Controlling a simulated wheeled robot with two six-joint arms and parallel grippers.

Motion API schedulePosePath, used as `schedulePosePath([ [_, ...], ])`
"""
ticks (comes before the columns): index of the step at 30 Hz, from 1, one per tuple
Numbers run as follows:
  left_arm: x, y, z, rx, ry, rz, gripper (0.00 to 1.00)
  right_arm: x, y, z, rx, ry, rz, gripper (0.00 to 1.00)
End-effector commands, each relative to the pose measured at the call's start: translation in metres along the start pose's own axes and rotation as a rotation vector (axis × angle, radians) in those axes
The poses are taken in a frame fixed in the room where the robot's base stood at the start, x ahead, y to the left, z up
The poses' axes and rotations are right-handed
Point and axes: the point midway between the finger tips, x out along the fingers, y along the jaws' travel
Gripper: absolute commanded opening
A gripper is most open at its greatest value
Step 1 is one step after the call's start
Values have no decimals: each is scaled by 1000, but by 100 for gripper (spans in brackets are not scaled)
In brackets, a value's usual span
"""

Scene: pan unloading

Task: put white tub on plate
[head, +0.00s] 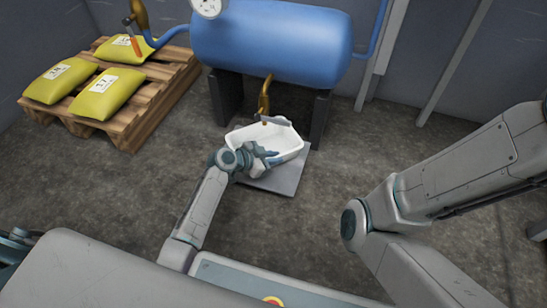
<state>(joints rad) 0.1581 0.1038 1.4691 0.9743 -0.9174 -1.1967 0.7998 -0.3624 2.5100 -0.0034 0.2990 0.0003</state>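The white tub (290,140) is at the centre of the head view, below a brass tap. A flat grey plate (282,181) lies on the floor beneath it. The tub overlaps most of the plate in the picture; I cannot tell whether it rests on it or is held slightly above. My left gripper (266,156) is at the tub's near side and hides part of its wall. Its fingers are too small and overlapped to show whether they are open or shut on the rim. My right arm reaches in from the right, and its gripper is out of view.
A blue tank (272,40) on dark legs stands behind the tub, with the brass tap (265,97) hanging over it. A wooden pallet (128,127) with several yellow bags (108,94) is at the left. The concrete floor between the pallet and tub is clear.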

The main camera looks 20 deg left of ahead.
Motion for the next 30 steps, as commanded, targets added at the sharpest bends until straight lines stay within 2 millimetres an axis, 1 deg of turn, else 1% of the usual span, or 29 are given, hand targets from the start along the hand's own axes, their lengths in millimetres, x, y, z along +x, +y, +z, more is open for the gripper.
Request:
schedulePosePath([
  [10,-1,0,-1,0,0,0,25,1,0,1,0,0,-1,36],
  [13,-6,-1,-4,0,-1,0,25,6,-2,3,-1,0,-2,36],
  [17,-29,-1,-6,1,-3,-1,25,17,-5,10,-2,0,-2,36],
  [24,-82,-1,-6,1,-4,-1,25,38,-12,21,-4,2,-3,36],
  [27,-100,-1,-5,1,-3,0,25,44,-13,24,-4,3,-3,36],
  [30,-112,-1,-4,1,-2,0,25,48,-14,24,-4,8,-3,36],
])
